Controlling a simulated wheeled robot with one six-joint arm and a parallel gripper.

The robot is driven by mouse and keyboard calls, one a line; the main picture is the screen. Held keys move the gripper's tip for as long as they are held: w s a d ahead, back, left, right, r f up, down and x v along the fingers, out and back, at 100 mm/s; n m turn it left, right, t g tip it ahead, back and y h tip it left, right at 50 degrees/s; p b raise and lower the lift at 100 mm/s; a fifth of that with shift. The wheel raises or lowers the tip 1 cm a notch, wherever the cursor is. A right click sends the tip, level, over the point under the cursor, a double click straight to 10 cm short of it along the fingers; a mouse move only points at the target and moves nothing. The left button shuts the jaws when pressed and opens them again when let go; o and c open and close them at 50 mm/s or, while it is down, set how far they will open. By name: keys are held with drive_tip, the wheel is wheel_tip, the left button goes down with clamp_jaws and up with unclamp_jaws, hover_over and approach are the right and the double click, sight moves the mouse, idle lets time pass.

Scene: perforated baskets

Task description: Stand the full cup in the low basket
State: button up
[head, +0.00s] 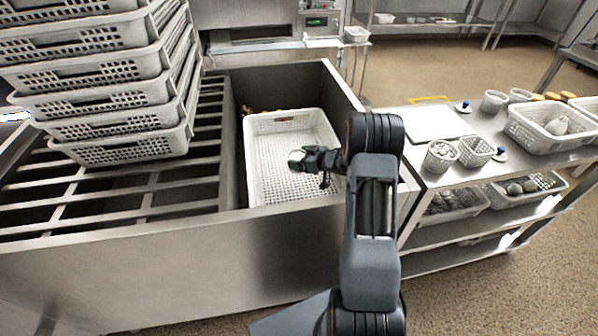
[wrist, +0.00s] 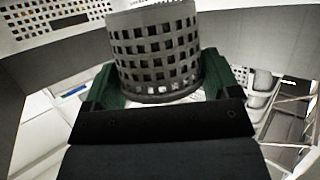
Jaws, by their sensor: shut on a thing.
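The low white perforated basket (head: 257,165) sits down in the steel well, left of my arm. My gripper (head: 298,160) is over the basket's inside in the head view. In the wrist view my gripper (wrist: 160,80) is shut on a grey perforated cup (wrist: 155,50), with a green finger on either side of it. My gripper hides the cup in the head view, and I cannot see what is in it or its height above the basket floor.
The steel well's walls (head: 345,85) rise around the basket. Stacked white baskets (head: 120,150) stand on slats at left. On the right table are a filled cup (head: 441,155), another perforated cup (head: 475,151), a white board (head: 432,122) and a white basket (head: 545,137).

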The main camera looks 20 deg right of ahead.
drive_tip(key=shift+f+b, duration=0.4)
drive_tip(key=shift+f, duration=2.25)
drive_tip(key=shift+f, duration=0.15)
drive_tip(key=shift+f+b, duration=0.4)
drive_tip(key=shift+f, duration=0.05)
drive_tip(key=o, duration=0.8)
drive_tip(key=shift+s+f, duration=0.15)
drive_tip(key=shift+c, duration=0.2)
drive_tip(key=shift+r+p, duration=0.45)
drive_tip(key=shift+r, duration=0.1)
drive_tip(key=v, duration=0.7)
drive_tip(key=shift+r+p, duration=0.25)
drive_tip(key=shift+p, duration=0.15)
drive_tip(key=shift+d, duration=0.1)
